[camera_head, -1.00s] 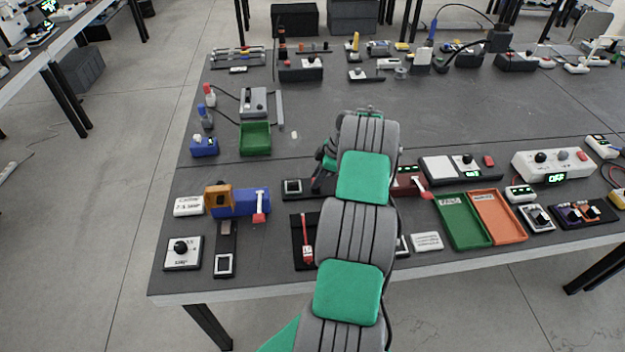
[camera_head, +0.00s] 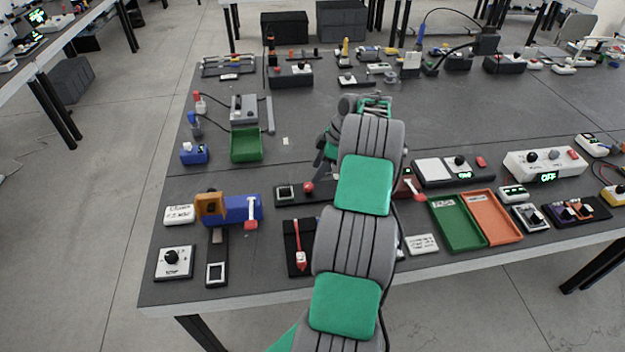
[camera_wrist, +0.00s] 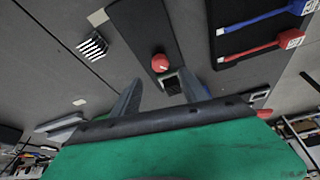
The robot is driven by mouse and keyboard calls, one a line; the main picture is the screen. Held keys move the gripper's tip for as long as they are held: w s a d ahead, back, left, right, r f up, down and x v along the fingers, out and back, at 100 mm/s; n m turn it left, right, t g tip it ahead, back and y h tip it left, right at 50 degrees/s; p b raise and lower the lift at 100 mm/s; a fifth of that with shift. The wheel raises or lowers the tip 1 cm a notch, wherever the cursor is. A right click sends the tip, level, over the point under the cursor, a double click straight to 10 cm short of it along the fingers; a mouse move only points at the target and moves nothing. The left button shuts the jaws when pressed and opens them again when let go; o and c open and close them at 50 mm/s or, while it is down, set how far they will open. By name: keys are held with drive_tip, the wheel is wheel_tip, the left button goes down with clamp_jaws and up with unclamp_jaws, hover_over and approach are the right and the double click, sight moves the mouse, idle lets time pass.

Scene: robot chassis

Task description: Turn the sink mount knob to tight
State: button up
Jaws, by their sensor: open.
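A red round knob (camera_head: 308,187) sits on a dark plate with a small square framed part (camera_head: 285,192) near the table's middle. I cannot read a label that names it as the sink mount knob. In the wrist view the red knob (camera_wrist: 160,62) shows on its dark plate, with the square part (camera_wrist: 172,84) close by. My gripper (camera_wrist: 161,77) is open and empty, its two fingers apart, with the knob showing just beyond the gap between the tips. In the head view my gripper (camera_head: 326,150) is partly hidden behind my arm, above and beyond the plate.
A red-handled lever (camera_head: 300,258) and a blue block with a red lever (camera_head: 242,208) stand nearby. A green tray (camera_head: 455,235) and an orange tray (camera_head: 493,220) lie to the right. A striped black-and-white piece (camera_wrist: 92,46) lies left of the plate. The table's middle back is clear.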

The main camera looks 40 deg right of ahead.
drive_tip(key=shift+s+r, duration=0.1)
drive_tip(key=shift+r, duration=0.25)
wheel_tip(320, 180, up, 5)
hover_over(309, 185)
drive_tip(key=s+d, duration=0.1)
drive_tip(key=d, duration=0.1)
drive_tip(key=s+a+f+m+h, duration=0.1)
drive_tip(key=s+a+m, duration=0.1)
drive_tip(key=a, duration=0.1)
drive_tip(key=w+f+m, duration=0.1)
drive_tip(key=f, duration=0.2)
drive_tip(key=f+m+p, duration=0.1)
drive_tip(key=f, duration=0.3)
drive_tip(key=w+d+f+m+t+h+p, duration=0.1)
drive_tip(key=f, duration=0.3)
drive_tip(key=shift+w+d+f+m, duration=0.1)
drive_tip(key=shift+w+m, duration=0.25)
drive_tip(key=shift+m, duration=0.05)
